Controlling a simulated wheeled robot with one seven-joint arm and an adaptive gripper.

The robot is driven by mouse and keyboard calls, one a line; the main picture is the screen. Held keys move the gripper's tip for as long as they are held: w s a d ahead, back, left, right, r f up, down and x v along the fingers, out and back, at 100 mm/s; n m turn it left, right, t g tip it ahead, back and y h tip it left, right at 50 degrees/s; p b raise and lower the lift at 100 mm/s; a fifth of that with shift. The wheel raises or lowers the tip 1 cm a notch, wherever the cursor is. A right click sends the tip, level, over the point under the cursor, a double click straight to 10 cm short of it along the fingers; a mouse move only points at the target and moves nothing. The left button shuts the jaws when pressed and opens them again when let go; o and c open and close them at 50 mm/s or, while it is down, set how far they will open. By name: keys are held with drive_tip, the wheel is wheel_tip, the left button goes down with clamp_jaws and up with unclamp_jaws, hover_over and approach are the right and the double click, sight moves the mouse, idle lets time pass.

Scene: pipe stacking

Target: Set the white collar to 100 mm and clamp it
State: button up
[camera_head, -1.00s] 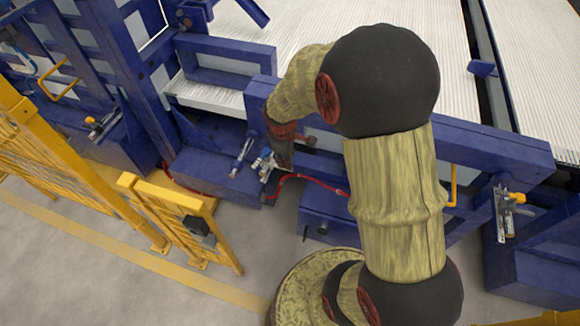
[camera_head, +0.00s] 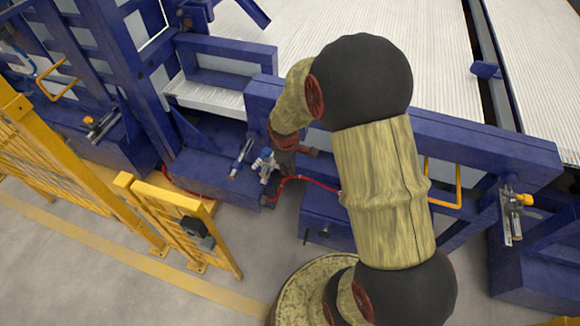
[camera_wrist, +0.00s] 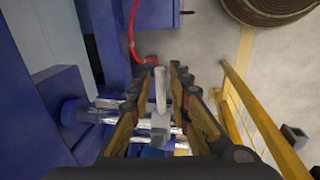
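My gripper (camera_wrist: 164,72) is seen from behind in the wrist view, its two fingers apart. A pale grey upright lever or pin (camera_wrist: 160,92) stands between them, and a gap seems to show on both sides. Below it, silver rods (camera_wrist: 112,104) run across beside a blue fitting (camera_wrist: 152,152). In the head view the gripper (camera_head: 284,166) is small and dark, beside a silver-and-blue valve-like fitting (camera_head: 265,163) on the blue frame. A silver rod (camera_head: 240,158) is left of that fitting. I cannot make out a white collar or scale marks for certain.
A red hose (camera_head: 318,185) runs right from the fitting. Blue frame beams (camera_head: 490,150) and a white ribbed bed (camera_head: 290,40) lie behind. A yellow fence (camera_head: 180,215) stands at left. Another clamp-like fitting (camera_head: 515,205) is at right. Grey floor lies in front.

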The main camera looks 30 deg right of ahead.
clamp_jaws()
drive_tip(key=shift+d, duration=0.1)
idle(0.5)
drive_tip(key=w+d+p, duration=0.1)
drive_tip(key=w+d, duration=0.2)
drive_tip(key=shift+w+d+p, duration=0.1)
drive_tip(key=shift+d+p, duration=0.3)
drive_tip(key=shift+o, duration=1.7)
unclamp_jaws()
wheel_tip(320, 180, up, 12)
drive_tip(key=s+a, duration=0.1)
drive_tip(key=a, duration=0.1)
drive_tip(key=shift+s, duration=0.3)
